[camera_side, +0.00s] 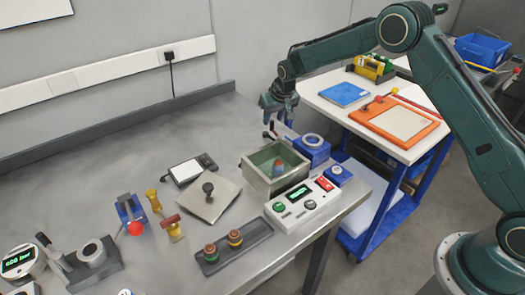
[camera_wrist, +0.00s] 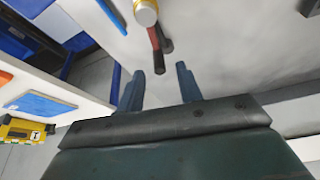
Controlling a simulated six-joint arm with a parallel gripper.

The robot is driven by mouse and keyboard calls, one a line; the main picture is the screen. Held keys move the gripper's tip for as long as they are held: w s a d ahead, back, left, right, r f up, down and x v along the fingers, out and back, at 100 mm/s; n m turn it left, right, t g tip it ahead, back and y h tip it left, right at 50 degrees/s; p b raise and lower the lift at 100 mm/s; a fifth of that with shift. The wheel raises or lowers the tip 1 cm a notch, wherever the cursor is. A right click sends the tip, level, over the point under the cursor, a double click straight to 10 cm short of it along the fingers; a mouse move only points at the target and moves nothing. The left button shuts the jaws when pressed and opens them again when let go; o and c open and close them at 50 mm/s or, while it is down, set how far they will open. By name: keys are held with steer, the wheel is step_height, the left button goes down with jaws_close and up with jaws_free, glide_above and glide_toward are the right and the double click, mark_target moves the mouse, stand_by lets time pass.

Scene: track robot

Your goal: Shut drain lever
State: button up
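The drain lever (camera_wrist: 155,38) shows in the wrist view as a short red and dark handle beside a gold and white round fitting (camera_wrist: 146,12). It lies just beyond my fingertips, roughly in line with the gap between them. My gripper (camera_wrist: 160,72) is open, with nothing between its two fingers. In the side view my gripper (camera_side: 279,112) points down behind the grey open tank (camera_side: 255,178). The small dark and red lever (camera_side: 270,133) shows just below the fingers there. I cannot tell whether a finger touches it, and its exact angle is unclear.
The tank holds greenish liquid and a small orange and blue object (camera_side: 278,167). A blue block with a ring (camera_side: 312,147) and a white control box (camera_side: 303,205) stand close by. A blue-legged cart (camera_side: 390,140) stands behind right. The bench's back left is clear.

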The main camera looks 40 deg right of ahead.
steer(key=shift+x, duration=1.5)
jaws_close()
